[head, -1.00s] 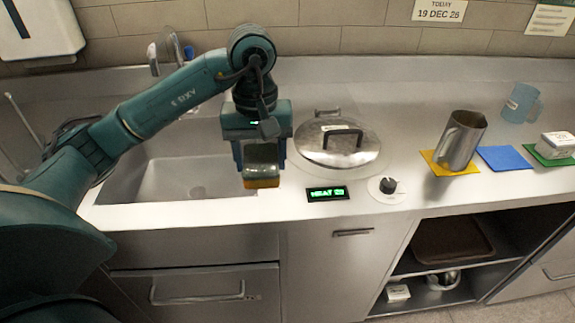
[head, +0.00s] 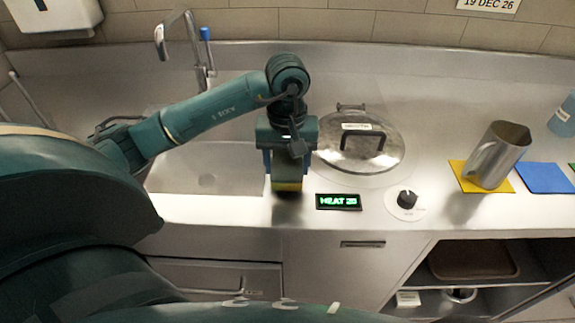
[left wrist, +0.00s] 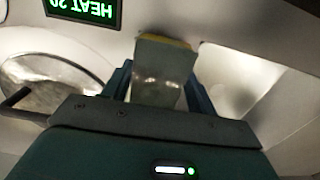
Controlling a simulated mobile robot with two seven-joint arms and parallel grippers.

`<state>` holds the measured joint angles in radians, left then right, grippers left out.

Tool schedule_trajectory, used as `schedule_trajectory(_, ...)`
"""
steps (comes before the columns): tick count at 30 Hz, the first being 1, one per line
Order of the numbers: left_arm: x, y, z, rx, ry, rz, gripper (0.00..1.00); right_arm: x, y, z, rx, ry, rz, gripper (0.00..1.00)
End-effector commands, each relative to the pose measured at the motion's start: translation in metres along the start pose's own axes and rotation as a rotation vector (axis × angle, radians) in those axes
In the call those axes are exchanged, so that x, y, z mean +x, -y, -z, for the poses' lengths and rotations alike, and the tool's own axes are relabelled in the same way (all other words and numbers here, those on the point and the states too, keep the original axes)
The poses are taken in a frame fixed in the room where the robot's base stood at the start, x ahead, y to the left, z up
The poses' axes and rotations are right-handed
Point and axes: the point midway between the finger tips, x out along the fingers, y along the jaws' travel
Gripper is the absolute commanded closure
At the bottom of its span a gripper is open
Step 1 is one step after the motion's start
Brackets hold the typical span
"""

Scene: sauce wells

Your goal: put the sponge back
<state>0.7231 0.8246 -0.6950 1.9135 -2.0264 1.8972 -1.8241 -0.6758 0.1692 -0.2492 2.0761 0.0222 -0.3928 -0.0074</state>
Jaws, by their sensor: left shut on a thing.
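The sponge (head: 287,185), grey-green with a yellow layer, is held in my left gripper (head: 286,176). The gripper is shut on it, above the steel counter between the sink's right edge and the heat display. The left wrist view shows the sponge (left wrist: 163,72) between the two fingers, its yellow layer at the far end. I cannot tell whether its lower edge touches the counter. My right gripper is not in view.
The sink (head: 210,180) with its tap (head: 185,40) lies left of the gripper. A lidded well (head: 358,140), heat display (head: 338,202) and knob (head: 406,200) are right. A steel jug (head: 497,155) stands on a yellow mat (head: 462,175), beside a blue mat (head: 545,179).

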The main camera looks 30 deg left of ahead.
Motion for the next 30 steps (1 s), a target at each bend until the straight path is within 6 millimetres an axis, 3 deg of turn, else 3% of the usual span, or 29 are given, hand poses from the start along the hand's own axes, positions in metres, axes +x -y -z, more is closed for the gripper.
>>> schedule_trajectory(4,0.016,0.0,0.0,-0.001,0.001,0.001,0.61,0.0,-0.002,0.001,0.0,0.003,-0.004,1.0)
schedule_trajectory(15,0.022,0.0,0.0,0.001,-0.001,0.0,0.61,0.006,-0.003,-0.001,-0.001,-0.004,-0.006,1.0)
schedule_trajectory(16,0.02,0.0,0.0,0.001,-0.001,-0.001,0.41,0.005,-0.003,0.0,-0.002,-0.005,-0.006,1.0)
schedule_trajectory(21,0.019,0.0,0.0,0.001,-0.001,-0.001,0.27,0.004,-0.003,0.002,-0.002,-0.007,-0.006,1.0)
schedule_trajectory(24,0.019,0.0,0.0,0.001,-0.001,-0.001,0.21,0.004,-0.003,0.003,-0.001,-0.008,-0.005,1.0)
schedule_trajectory(30,0.019,0.0,0.0,0.001,0.0,-0.001,0.21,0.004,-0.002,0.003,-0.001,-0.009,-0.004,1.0)
